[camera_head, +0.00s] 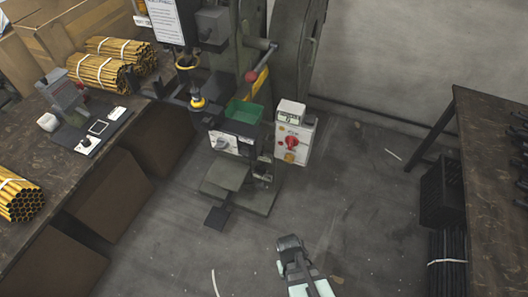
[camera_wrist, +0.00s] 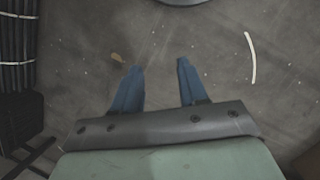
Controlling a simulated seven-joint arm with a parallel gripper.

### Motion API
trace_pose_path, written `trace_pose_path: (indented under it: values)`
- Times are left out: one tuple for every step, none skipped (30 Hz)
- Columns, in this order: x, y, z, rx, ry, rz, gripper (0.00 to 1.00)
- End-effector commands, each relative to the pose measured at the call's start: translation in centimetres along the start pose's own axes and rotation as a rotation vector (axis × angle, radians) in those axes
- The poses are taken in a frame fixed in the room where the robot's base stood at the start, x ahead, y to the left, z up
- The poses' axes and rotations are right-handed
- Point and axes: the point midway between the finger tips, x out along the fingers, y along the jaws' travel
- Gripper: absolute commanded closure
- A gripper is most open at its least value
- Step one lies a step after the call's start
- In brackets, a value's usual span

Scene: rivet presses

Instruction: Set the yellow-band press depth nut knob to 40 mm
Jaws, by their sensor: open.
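A grey-green press (camera_head: 225,55) stands at the centre back in the head view. I cannot read any depth scale there. The press has a lever with a red ball (camera_head: 251,77). My gripper (camera_head: 290,243) is low in the head view, over the floor, well apart from the press. In the wrist view my gripper (camera_wrist: 158,86) shows two blue fingers spread apart with only floor between them. No press knob shows in the wrist view.
A control box (camera_head: 295,135) with a red switch is right of a green bin (camera_head: 244,111). A bench (camera_head: 35,120) with bundled yellow tubes (camera_head: 97,72) stands left. A dark table (camera_head: 490,170) stands right. The floor between is mostly clear.

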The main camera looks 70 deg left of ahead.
Motion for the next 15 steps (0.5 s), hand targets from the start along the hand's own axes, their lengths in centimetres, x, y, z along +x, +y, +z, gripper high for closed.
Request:
trace_pose_path:
  values:
    - [-0.6, -1.0, -0.8, -0.037, 0.014, 0.025, 0.57]
    - [-0.9, -1.5, -1.1, -0.056, 0.021, 0.040, 0.57]
    - [-1.4, -2.2, -1.6, -0.083, 0.032, 0.060, 0.57]
    - [-1.8, -2.7, -2.0, -0.103, 0.040, 0.076, 0.57]
    - [-2.1, -3.2, -2.3, -0.123, 0.048, 0.092, 0.57]
    - [-2.6, -3.9, -2.8, -0.150, 0.060, 0.114, 0.57]
    - [-3.0, -4.5, -3.1, -0.171, 0.069, 0.131, 0.57]
    - [-3.4, -5.0, -3.4, -0.191, 0.077, 0.147, 0.57]
    - [-3.9, -5.8, -3.9, -0.218, 0.091, 0.171, 0.57]
    - [-4.3, -6.4, -4.2, -0.238, 0.101, 0.188, 0.57]
    - [-4.7, -7.0, -4.6, -0.259, 0.111, 0.207, 0.57]
    - [-5.3, -7.8, -5.0, -0.287, 0.124, 0.231, 0.57]
    - [-5.7, -8.3, -5.3, -0.307, 0.135, 0.251, 0.57]
    - [-6.2, -9.0, -5.7, -0.328, 0.147, 0.270, 0.57]
    - [-6.8, -9.8, -6.1, -0.357, 0.163, 0.297, 0.57]
